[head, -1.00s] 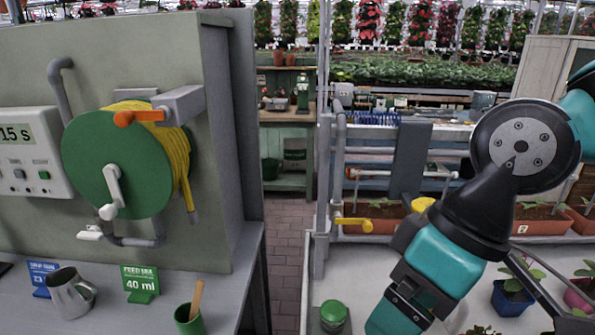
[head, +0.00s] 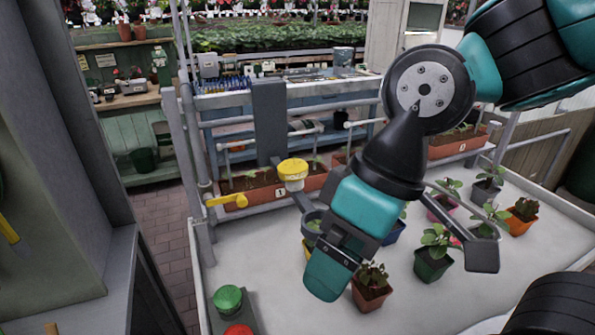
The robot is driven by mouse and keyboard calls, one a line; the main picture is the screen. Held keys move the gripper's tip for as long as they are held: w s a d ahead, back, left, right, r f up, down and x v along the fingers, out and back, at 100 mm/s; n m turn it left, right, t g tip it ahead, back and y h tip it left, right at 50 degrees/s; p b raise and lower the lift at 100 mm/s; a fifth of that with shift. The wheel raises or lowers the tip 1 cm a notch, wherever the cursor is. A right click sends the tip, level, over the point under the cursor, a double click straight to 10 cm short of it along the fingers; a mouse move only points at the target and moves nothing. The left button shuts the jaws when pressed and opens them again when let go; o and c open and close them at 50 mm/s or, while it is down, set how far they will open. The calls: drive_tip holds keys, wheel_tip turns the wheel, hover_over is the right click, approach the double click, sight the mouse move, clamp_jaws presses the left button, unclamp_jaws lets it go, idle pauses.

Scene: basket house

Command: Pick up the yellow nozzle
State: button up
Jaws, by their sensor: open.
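My gripper (head: 332,262) is open and hangs over the white bench, below and right of the nozzle in the picture. Parts of my arm hide the space around the fingers. I see nothing held. Whether the gripper and the nozzle stem touch cannot be told.
A yellow valve handle (head: 226,200) sits on the pipe at left. The green button (head: 227,298) and red button (head: 238,329) are at front left. Several potted plants, including one in a terracotta pot (head: 371,294), stand on the white bench (head: 270,262). Its left-middle surface is clear.

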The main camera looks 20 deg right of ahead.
idle(0.4)
drive_tip(key=shift+o, duration=0.4)
drive_tip(key=n+t+b, duration=0.2)
drive_tip(key=n, duration=0.4)
approach(300, 161)
drive_tip(key=x, duration=0.7)
drive_tip(key=shift+w+f, duration=0.15)
drive_tip(key=shift+s+p+x, duration=0.2)
drive_tip(key=shift+p+x, duration=0.45)
drive_tip(key=shift+x, duration=0.85)
drive_tip(key=shift+s+p+x, duration=0.15)
drive_tip(key=shift+p+x, duration=0.45)
drive_tip(key=shift+x, duration=0.9)
drive_tip(key=shift+a, duration=0.1)
drive_tip(key=c, duration=1.1)
drive_tip(key=shift+o, duration=0.2)
